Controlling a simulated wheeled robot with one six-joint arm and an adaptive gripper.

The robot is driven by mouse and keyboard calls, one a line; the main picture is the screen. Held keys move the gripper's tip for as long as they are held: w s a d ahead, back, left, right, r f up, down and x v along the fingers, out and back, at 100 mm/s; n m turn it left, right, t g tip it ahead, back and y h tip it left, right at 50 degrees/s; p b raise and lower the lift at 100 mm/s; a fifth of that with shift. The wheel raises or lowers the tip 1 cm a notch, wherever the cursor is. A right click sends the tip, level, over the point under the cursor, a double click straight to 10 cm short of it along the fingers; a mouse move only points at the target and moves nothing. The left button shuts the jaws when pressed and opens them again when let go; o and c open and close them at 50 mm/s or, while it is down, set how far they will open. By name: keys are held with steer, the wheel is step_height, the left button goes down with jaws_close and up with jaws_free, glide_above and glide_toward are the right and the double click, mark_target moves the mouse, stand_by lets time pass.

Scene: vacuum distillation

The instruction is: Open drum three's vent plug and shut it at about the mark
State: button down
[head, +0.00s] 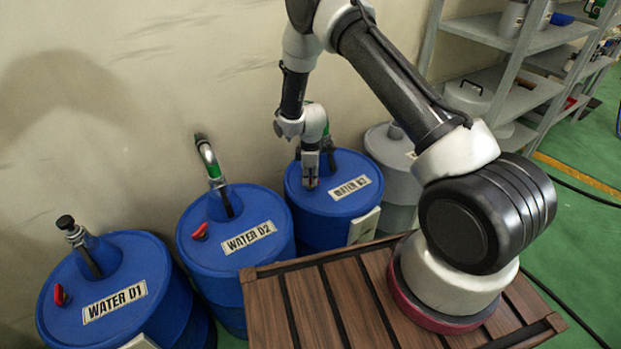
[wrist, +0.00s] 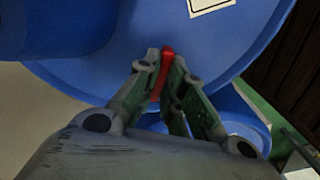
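Drum three (head: 306,205) is a blue drum labelled WATER D3 (head: 350,187), standing right of the other two blue drums. My gripper (head: 311,184) reaches down to its top, left of the label. In the wrist view the drum's blue top (wrist: 245,40) fills much of the upper picture. The red vent plug (wrist: 165,68) stands between the fingertips of my gripper (wrist: 163,75), which close in on it from both sides. In the head view my gripper hides the plug. I cannot make out a mark.
Drum two (head: 248,262) and drum one (head: 150,300) stand to the left, with red plugs and upright fittings. A grey drum (head: 392,165) stands behind right. A wooden slatted top (head: 290,300) lies in front, and shelves (head: 510,90) stand at the right.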

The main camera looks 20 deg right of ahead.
mark_target(310, 179)
steer(key=shift+m, duration=0.3)
steer(key=m, duration=1)
stand_by(0.4)
stand_by(0.4)
steer(key=c, duration=1.5)
jaws_free()
step_height(310, 179, up, 12)
